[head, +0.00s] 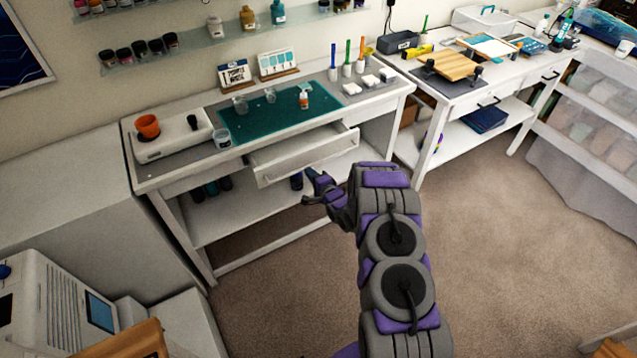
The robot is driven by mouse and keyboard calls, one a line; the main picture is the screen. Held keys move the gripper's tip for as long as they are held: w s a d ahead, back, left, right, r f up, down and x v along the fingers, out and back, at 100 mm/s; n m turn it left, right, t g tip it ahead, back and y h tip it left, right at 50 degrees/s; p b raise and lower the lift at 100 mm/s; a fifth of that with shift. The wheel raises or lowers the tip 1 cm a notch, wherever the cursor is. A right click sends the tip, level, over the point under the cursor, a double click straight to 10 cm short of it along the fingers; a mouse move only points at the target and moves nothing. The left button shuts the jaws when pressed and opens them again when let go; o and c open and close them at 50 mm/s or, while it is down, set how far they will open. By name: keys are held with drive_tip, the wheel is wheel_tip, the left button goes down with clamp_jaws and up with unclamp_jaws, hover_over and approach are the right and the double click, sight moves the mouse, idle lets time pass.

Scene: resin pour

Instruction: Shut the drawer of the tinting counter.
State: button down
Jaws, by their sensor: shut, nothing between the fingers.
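The tinting counter (170,176) is a white table with a teal mat (265,122) on top, at the left middle of the head view. Its drawer (305,157) is pulled partly out at the front, with a bar handle on its face. My gripper (308,188) is shut and empty, in front of and slightly below the drawer face. It looks close to the drawer front, but I cannot tell whether it touches. My arm covers part of the floor and the counter's right front.
A lower shelf (250,205) holds dark bottles. A second white bench (470,110) stands at right. Carpet (500,260) is clear in front.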

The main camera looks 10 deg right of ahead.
sight(295, 153)
drive_tip(key=x, duration=0.4)
drive_tip(key=r+x, duration=0.1)
drive_tip(key=x, duration=0.6)
drive_tip(key=shift+w+a+r, duration=0.1)
drive_tip(key=shift+w, duration=0.25)
drive_tip(key=shift+w+a+r, duration=0.1)
drive_tip(key=shift+w, duration=0.25)
drive_tip(key=shift+r, duration=0.2)
